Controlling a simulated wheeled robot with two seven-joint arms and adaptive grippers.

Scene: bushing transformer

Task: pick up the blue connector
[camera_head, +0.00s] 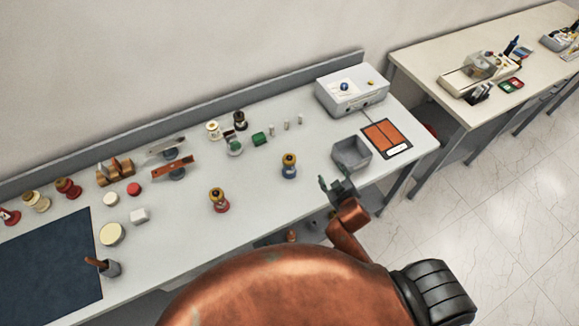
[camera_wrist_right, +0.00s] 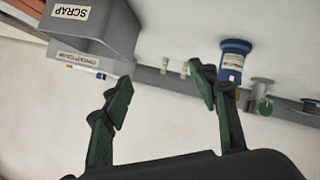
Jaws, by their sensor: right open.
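The blue connector (camera_head: 289,166) stands upright near the front middle of the light worktable, with a blue base and a yellowish top. In the right wrist view it shows as a blue and white piece (camera_wrist_right: 234,62), partly covered by the right-hand finger. My right gripper (camera_head: 336,187) is at the table's front edge, to the right of the connector and apart from it. Its two green-tipped fingers are spread with nothing between them in the wrist view (camera_wrist_right: 163,95). My left gripper is not in view.
A grey scrap bin (camera_head: 352,155) stands just behind my right gripper; the wrist view shows its label (camera_wrist_right: 95,25). A similar red-based piece (camera_head: 219,200) stands left of the connector. A white box (camera_head: 352,97) and orange panel (camera_head: 386,138) are further right. Table around the connector is clear.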

